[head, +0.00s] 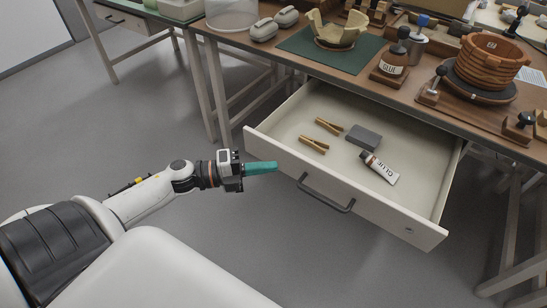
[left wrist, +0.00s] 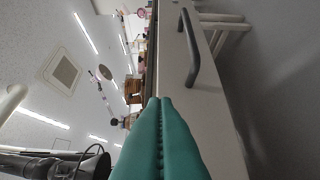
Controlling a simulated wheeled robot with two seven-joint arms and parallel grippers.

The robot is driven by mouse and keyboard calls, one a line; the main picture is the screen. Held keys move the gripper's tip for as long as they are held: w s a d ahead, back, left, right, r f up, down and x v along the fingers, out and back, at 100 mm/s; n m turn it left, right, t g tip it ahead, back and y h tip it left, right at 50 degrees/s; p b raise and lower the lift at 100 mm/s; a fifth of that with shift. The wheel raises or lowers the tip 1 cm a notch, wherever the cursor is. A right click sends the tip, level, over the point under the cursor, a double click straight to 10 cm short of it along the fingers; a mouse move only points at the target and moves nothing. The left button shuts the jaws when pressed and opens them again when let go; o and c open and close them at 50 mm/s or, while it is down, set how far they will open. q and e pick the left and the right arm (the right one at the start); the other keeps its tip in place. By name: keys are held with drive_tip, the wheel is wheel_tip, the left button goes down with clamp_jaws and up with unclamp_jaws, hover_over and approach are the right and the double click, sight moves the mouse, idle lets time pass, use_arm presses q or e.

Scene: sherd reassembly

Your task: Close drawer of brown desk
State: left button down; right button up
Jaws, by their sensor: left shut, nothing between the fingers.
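The brown desk (head: 205,26) has a white drawer (head: 330,165) pulled well out, with its inside open to view. A dark bar handle (head: 327,197) is on the drawer front; it also shows in the left wrist view (left wrist: 190,48). My left gripper (head: 276,165) is shut and empty, its teal fingers together. In the head view its tips are close to the left part of the drawer front, left of the handle. In the left wrist view the teal fingers (left wrist: 160,130) point along the drawer front (left wrist: 190,100); I cannot tell whether they touch it. My right gripper is not in view.
The drawer holds two wooden clips (head: 314,143), a grey block (head: 364,137) and a glue tube (head: 380,169). Floor before the drawer is clear.

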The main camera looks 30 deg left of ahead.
use_arm(q)
drive_tip(key=shift+w+b, duration=0.3)
drive_tip(key=shift+w, duration=1.65)
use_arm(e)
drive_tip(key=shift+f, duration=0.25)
